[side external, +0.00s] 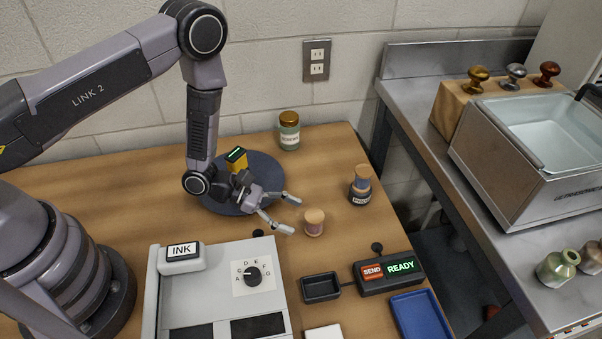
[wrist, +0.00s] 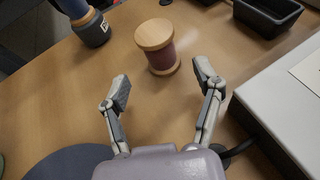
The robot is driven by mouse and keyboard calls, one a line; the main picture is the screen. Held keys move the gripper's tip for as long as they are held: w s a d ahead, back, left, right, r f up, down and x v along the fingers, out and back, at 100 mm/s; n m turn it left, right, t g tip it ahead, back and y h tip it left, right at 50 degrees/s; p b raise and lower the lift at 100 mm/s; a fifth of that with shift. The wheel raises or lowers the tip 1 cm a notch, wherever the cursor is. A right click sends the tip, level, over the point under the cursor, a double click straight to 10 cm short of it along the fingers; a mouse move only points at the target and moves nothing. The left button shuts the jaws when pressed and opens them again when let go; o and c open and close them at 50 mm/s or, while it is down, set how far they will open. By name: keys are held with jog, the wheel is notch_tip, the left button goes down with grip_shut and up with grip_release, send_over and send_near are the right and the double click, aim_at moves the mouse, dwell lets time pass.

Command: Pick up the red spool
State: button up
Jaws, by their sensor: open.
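The red spool (side external: 314,224) stands upright on the wooden table, with a pale wooden top and a dull red winding. It also shows in the wrist view (wrist: 162,56), just beyond the fingertips and roughly between their lines. My gripper (side external: 288,214) is open and empty, to the left of the spool in the side view. In the wrist view its two fingers (wrist: 160,82) are spread wide, and the spool stands apart from both.
A blue spool (side external: 361,177) stands on a dark labelled pot (side external: 359,195) right of the red spool. A green jar (side external: 289,133) stands behind. A grey console (side external: 215,290), a small black tray (side external: 320,288) and a SEND/READY box (side external: 390,272) lie in front.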

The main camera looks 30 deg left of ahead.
aim_at(313, 223)
jog(key=x, duration=0.5)
jog(key=shift+d, duration=0.2)
jog(key=shift+r, duration=0.1)
jog(key=c, duration=1.2)
jog(key=shift+o, duration=0.2)
jog(key=shift+r, duration=0.1)
